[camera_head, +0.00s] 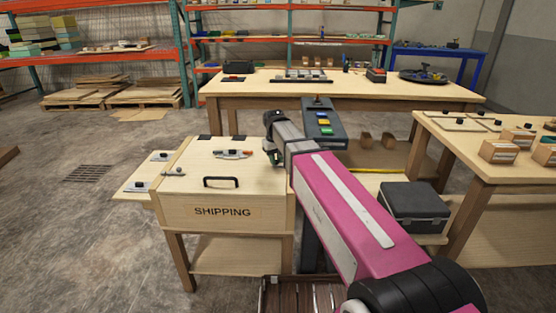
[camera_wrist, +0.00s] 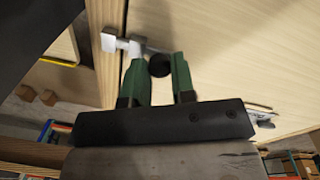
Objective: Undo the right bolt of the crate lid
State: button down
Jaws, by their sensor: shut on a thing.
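The pale wooden crate (camera_head: 225,212) marked SHIPPING stands on a bench, its lid (camera_head: 205,170) closed with a black handle (camera_head: 221,182) near the front. In the wrist view, the right bolt (camera_wrist: 118,44) is a silver bar at the lid's edge with a round black knob (camera_wrist: 160,66). The green fingers of my gripper (camera_wrist: 159,70) stand either side of this knob and are shut on it. In the head view my gripper (camera_head: 270,152) is at the lid's right edge, and my arm hides the right bolt. The left bolt (camera_head: 174,173) shows at the lid's left edge.
A dark grey case (camera_head: 413,205) stands right of my arm. A long wooden table (camera_head: 330,88) is behind, and another bench (camera_head: 450,135) is at the right.

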jog(key=shift+a, duration=1.1)
jog(key=c, duration=0.9)
grip_release()
jog(key=shift+a, duration=0.1)
jog(key=shift+c, duration=0.2)
jog(key=shift+r, duration=0.1)
notch_tip(320, 180, up, 11)
jog(key=shift+a+f, duration=0.2)
jog(key=shift+s, duration=0.2)
